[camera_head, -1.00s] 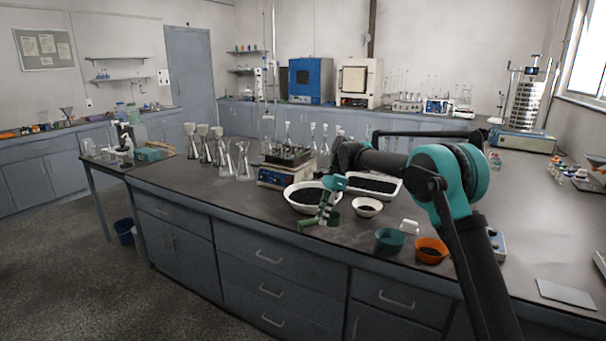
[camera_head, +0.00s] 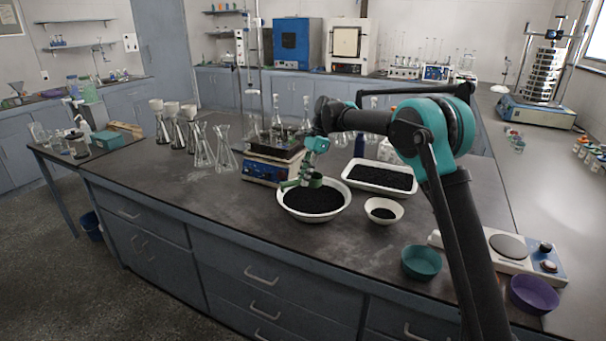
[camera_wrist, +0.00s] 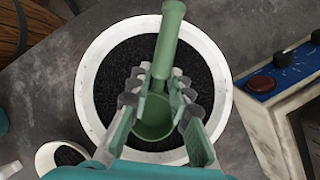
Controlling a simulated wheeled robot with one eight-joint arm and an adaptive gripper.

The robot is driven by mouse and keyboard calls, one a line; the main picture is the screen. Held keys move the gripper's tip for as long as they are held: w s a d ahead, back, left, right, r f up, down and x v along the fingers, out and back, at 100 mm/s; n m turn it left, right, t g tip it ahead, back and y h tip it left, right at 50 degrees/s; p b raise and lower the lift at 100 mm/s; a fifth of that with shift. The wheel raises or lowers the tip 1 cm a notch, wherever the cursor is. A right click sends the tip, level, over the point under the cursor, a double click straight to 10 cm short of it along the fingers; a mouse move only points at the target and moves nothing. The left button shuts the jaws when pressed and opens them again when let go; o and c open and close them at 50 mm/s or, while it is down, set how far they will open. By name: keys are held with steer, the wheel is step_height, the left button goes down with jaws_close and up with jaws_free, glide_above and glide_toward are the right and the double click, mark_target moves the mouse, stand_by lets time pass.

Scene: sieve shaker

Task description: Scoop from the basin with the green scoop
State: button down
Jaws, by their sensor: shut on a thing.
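The basin (camera_head: 345,208) is a round white bowl of black granular material near the front of the bench. It also shows in the wrist view (camera_wrist: 222,100). My gripper (camera_head: 305,180) is over the basin's back part, shut on the green scoop (camera_head: 315,181). In the wrist view my gripper's fingers (camera_wrist: 158,100) straddle the scoop, with its handle (camera_wrist: 168,45) pointing up the picture and its cup (camera_wrist: 152,117) between the fingers. The cup looks empty of black grains. Whether the scoop touches the material is not clear.
A small white bowl (camera_head: 399,211) and a white tray (camera_head: 350,181) of black material stand right of the basin. A blue-fronted device (camera_head: 262,168) stands close behind. A teal bowl (camera_head: 421,262), purple bowl (camera_head: 534,294) and hotplate (camera_head: 520,262) are farther right. Glass flasks (camera_head: 203,148) stand left.

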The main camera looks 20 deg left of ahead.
steer(key=t+y, duration=0.1)
steer(key=f+n+t+y, duration=0.1)
steer(key=t+y, duration=0.1)
steer(key=shift+y, duration=0.3)
steer(key=f+t+y, duration=0.2)
steer(key=f+n+t+y, duration=0.1)
steer(key=shift+w+a+f, duration=0.1)
steer(key=shift+w+a, duration=0.3)
steer(key=shift+f, duration=2.1)
steer(key=shift+s+d, duration=1.95)
steer(key=g+h, duration=0.2)
steer(key=shift+s+d+r+m+h, duration=0.1)
steer(key=shift+r+m+h, duration=0.1)
steer(key=shift+m+h, duration=0.2)
steer(key=shift+w+a+r+m+g+h, duration=0.1)
steer(key=shift+m+g+h, duration=0.05)
steer(key=shift+g+h, duration=0.45)
steer(key=shift+w+a+m+g+h, duration=0.1)
steer(key=shift+m+g+h, duration=0.05)
steer(key=shift+g+h, duration=0.4)
steer(key=shift+r+y, duration=0.25)
steer(key=shift+r, duration=0.1)
steer(key=shift+w+a+r+t+y, duration=0.3)
steer(key=shift+w+a+r+t, duration=0.05)
steer(key=shift+r+t, duration=0.1)
steer(key=r+g+h, duration=0.2)
steer(key=w+r+g+h, duration=0.1)
steer(key=shift+a+r+m, duration=0.15)
steer(key=shift+a+m, duration=0.15)
steer(key=shift+a, duration=0.1)
